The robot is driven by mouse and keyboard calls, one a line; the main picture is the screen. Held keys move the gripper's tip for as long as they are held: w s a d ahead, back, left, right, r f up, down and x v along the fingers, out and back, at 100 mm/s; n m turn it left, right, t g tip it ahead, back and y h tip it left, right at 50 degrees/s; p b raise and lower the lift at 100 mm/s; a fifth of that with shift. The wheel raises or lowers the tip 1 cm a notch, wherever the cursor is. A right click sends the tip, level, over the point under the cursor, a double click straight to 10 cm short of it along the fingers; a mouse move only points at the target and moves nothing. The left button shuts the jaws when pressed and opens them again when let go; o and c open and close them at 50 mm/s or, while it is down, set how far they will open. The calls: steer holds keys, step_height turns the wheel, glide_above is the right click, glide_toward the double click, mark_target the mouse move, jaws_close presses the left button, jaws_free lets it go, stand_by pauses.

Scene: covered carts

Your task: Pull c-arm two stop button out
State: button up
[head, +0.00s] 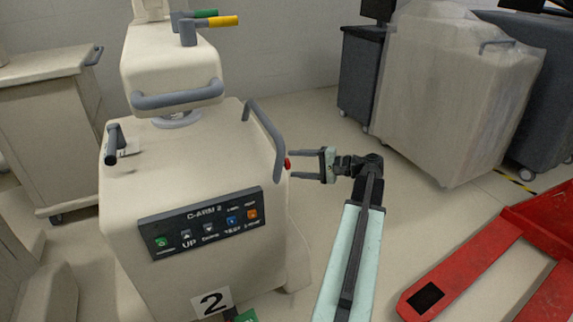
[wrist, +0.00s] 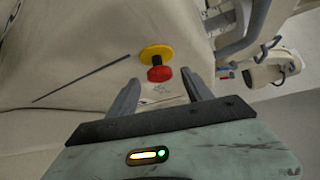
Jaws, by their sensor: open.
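The C-arm 2 cart (head: 170,195) is a beige machine with a "C-ARM 2" button panel (head: 202,222) and a "2" label on its front. Its red stop button (head: 287,163) shows small on the right side in the head view. In the wrist view the red stop button (wrist: 160,74) stands on a dark stem from a yellow base (wrist: 157,53). My gripper (head: 306,164) is open beside the cart's right side. In the wrist view the button lies ahead of and between the fingertips of my gripper (wrist: 163,88). I see no firm contact with it.
A grey handle (head: 266,138) rises from the cart's top just above the button. A red pallet jack (head: 480,265) lies on the floor at right. A plastic-covered cart (head: 450,95) stands behind at right. Floor between them is clear.

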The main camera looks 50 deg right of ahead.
mark_target(290, 165)
steer(key=x, duration=0.4)
steer(key=c, duration=1.2)
jaws_close()
steer(key=shift+s+a+f, duration=0.1)
steer(key=shift+s, duration=0.05)
